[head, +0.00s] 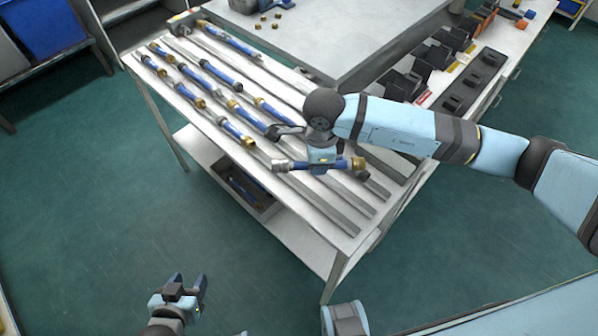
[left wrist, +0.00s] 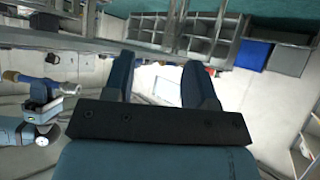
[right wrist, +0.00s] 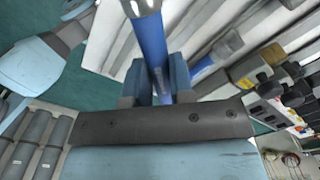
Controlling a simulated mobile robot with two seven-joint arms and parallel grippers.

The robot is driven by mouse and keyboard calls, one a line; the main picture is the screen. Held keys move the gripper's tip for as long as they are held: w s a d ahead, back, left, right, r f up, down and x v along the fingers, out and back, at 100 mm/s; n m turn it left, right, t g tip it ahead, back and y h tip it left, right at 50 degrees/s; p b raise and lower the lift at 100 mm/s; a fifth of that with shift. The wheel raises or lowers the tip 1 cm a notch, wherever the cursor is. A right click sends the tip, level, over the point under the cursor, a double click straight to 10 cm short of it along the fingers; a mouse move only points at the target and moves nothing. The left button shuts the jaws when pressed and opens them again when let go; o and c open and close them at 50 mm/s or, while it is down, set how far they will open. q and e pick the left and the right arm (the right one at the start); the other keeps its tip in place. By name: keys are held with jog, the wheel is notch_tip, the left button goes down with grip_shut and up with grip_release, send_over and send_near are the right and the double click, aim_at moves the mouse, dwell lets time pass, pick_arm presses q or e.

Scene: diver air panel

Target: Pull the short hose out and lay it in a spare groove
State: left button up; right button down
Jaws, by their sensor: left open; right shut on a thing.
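My right gripper (head: 320,160) is shut on a short blue hose (head: 342,163) with metal end fittings, over the near right part of the grooved table (head: 300,226). The hose lies crosswise to the grooves and looks raised above them. In the right wrist view the blue hose (right wrist: 152,45) runs between the fingers (right wrist: 157,82). The held hose (left wrist: 32,80) also shows at the left of the left wrist view. Several other blue hoses (head: 205,73) lie along the grooves. Bare groove lengths (head: 335,205) show at the near end. My left gripper (head: 182,290) is open and empty, left of the table over the floor.
A grey-topped bench (head: 330,35) with small brass pieces stands behind the grooved table. Black holders (head: 475,80) line a counter at the right. A bin (head: 250,190) sits on the shelf under the table. Green floor is clear at the left.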

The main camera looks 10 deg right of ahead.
aim_at(299, 169)
jog(key=a+m+b, duration=0.1)
jog(key=m, duration=0.1)
jog(key=a+m+b, duration=0.1)
jog(key=m, duration=0.1)
jog(key=w+a+f+m+b, duration=0.1)
jog(key=m, duration=0.1)
jog(key=shift+f, duration=0.1)
jog(key=shift+w+a+m+b, duration=0.15)
jog(key=shift+a+m+b, duration=0.3)
jog(key=shift+m, duration=0.65)
jog(key=shift+a+m, duration=0.1)
jog(key=shift+m, duration=0.3)
jog(key=shift+f+b, duration=0.6)
jog(key=shift+f, duration=0.25)
notch_tip(299, 169, down, 3)
jog(key=shift+f+b, duration=0.2)
jog(key=shift+b, duration=0.85)
pick_arm(q)
notch_tip(299, 169, down, 6)
jog(key=b, duration=0.1)
jog(key=shift+w+d, duration=0.35)
jog(key=shift+d, duration=0.05)
pick_arm(e)
jog(key=shift+f, duration=0.95)
jog(key=c, duration=0.9)
grip_release()
